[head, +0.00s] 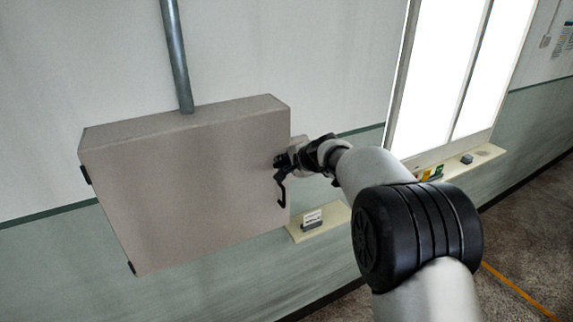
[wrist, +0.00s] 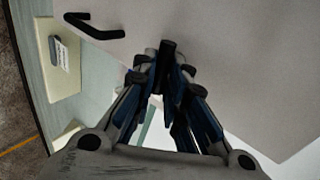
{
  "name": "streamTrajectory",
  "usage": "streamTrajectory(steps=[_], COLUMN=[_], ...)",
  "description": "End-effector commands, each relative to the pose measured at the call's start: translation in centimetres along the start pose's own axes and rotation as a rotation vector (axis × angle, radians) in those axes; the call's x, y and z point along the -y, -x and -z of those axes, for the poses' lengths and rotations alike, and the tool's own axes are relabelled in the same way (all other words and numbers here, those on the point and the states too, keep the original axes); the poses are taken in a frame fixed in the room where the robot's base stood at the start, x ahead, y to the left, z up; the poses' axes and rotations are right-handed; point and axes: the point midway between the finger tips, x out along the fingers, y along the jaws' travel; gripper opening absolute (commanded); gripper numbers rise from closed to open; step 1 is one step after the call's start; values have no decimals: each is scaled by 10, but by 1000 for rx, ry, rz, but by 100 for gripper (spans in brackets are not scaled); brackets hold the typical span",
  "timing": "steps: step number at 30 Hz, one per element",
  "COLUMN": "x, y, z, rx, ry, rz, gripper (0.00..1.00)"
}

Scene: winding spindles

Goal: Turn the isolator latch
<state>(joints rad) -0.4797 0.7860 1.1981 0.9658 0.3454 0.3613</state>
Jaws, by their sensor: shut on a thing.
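The isolator latch (wrist: 167,62) is a small black bar on the grey cabinet's front, seen in the wrist view between my fingertips. My gripper (head: 283,160) is at the cabinet's right edge in the head view. In the wrist view my gripper (wrist: 162,72) is shut on the latch, one finger on each side. In the head view the latch cannot be told apart from the dark fingers. A black hooked handle (head: 281,188) is on the door just below my gripper; it also shows in the wrist view (wrist: 95,28), clear of the fingers.
The grey cabinet (head: 190,190) hangs on the wall under a metal conduit (head: 176,55), with black hinges on its left side. A pale ledge (head: 337,216) with a small labelled block (head: 312,219) is right of it. A bright window (head: 450,75) stands behind my arm.

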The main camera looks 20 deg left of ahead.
Motion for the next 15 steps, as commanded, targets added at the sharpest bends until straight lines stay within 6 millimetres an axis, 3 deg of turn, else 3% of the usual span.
streamTrajectory(steps=[15], x=[0], y=[0], z=[0], rx=[46], ry=[-69], rz=[0], gripper=[0])
